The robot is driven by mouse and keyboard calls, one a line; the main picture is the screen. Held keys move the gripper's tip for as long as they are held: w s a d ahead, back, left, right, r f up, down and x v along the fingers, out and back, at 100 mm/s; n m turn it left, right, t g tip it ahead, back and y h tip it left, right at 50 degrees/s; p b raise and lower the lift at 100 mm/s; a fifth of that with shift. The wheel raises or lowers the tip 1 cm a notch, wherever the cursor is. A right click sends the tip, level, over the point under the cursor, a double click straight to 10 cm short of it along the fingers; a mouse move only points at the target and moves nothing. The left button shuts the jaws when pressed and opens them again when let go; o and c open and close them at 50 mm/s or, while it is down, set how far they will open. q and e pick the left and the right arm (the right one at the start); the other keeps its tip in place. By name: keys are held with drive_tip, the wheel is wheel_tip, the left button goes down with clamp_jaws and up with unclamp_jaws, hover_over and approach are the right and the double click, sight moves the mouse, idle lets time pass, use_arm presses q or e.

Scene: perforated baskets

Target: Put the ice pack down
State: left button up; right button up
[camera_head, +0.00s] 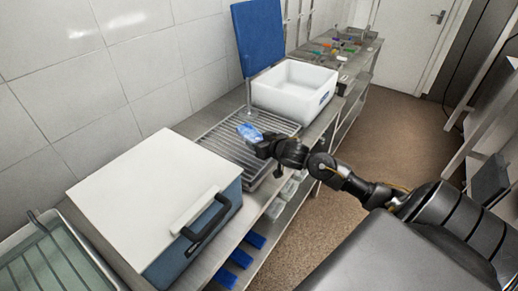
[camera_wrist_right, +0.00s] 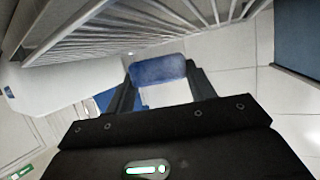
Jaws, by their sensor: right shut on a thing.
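The ice pack (camera_head: 249,132) is a small, light blue block. In the wrist view the ice pack (camera_wrist_right: 158,70) shows as a darker blue slab between two black fingers. My right gripper (camera_head: 259,143) is shut on it, over the slatted metal rack (camera_head: 225,142) in the middle of the counter. In the wrist view the gripper (camera_wrist_right: 160,84) has a finger at each end of the pack, and the rack's bars (camera_wrist_right: 150,36) run across the top. I cannot tell whether the pack touches the rack. My left gripper is not in view.
A cool box (camera_head: 150,195) with a white lid and black handle stands left of the rack. A white tub (camera_head: 290,88) stands right, with a blue board (camera_head: 257,36) behind. A glass-like tray (camera_head: 48,262) is at lower left. Much of the rack is bare.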

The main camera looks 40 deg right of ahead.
drive_tip(key=shift+w+f, duration=0.15)
wheel_tip(320, 180, down, 3)
drive_tip(key=shift+w+d, duration=0.1)
drive_tip(key=shift+d, duration=0.05)
drive_tip(key=shift+f, duration=0.1)
drive_tip(key=shift+f, duration=0.2)
drive_tip(key=o, duration=1.1)
